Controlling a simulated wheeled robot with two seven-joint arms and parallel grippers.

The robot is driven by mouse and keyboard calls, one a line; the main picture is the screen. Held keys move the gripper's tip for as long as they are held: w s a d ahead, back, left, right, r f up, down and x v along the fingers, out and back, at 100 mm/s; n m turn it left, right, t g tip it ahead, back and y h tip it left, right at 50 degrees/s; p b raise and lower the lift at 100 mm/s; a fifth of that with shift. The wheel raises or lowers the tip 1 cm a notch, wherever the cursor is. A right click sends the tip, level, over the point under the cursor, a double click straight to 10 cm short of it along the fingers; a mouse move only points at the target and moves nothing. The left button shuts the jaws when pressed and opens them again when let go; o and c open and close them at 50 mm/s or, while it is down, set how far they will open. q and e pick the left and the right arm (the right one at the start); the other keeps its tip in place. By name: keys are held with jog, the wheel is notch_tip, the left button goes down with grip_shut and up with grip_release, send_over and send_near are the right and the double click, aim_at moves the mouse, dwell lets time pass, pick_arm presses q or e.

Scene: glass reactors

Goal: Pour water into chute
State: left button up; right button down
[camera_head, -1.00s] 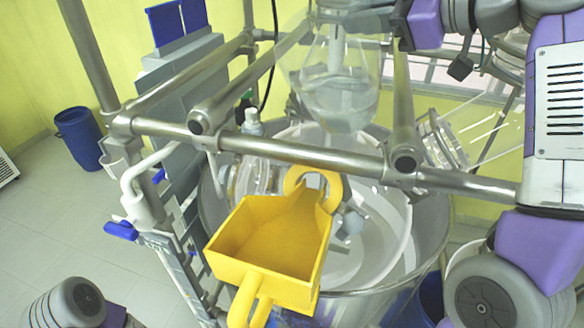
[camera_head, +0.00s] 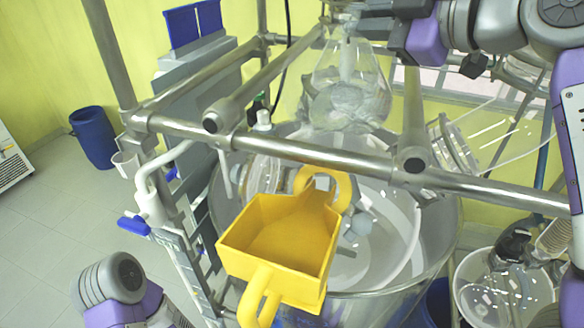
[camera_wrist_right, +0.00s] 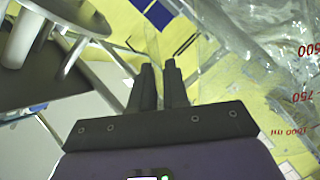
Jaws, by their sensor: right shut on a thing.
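The yellow chute (camera_head: 277,240) is an open scoop-shaped tray with a front handle and a ring at its far end, over the glass reactor vessel (camera_head: 442,215). My right gripper (camera_head: 365,22) is shut at the neck of a clear glass flask (camera_head: 347,88), behind and above the chute. The flask looks nearly upright, with clear liquid low in it. In the right wrist view, my right gripper's fingers (camera_wrist_right: 158,78) are close together beside glass (camera_wrist_right: 262,75) with red volume marks. My left gripper is out of view; only part of my left arm shows at the bottom left.
A metal frame bar (camera_head: 300,150) crosses between the flask and the chute. A blue barrel (camera_head: 93,137) stands on the floor at left. A white bucket (camera_head: 503,295) with glassware is at bottom right. Valves with blue handles (camera_head: 134,225) stick out left of the chute.

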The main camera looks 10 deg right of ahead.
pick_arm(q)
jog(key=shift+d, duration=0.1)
pick_arm(e)
jog(key=shift+s+a+r, duration=0.15)
jog(key=shift+s+a, duration=0.1)
jog(key=shift+a, duration=0.05)
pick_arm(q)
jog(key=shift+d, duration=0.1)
pick_arm(e)
jog(key=shift+s+n, duration=0.1)
jog(key=shift+n, duration=0.2)
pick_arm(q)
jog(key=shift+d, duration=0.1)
pick_arm(e)
jog(key=shift+s+a+r, duration=0.1)
jog(key=shift+s+a, duration=0.15)
jog(key=shift+a, duration=0.15)
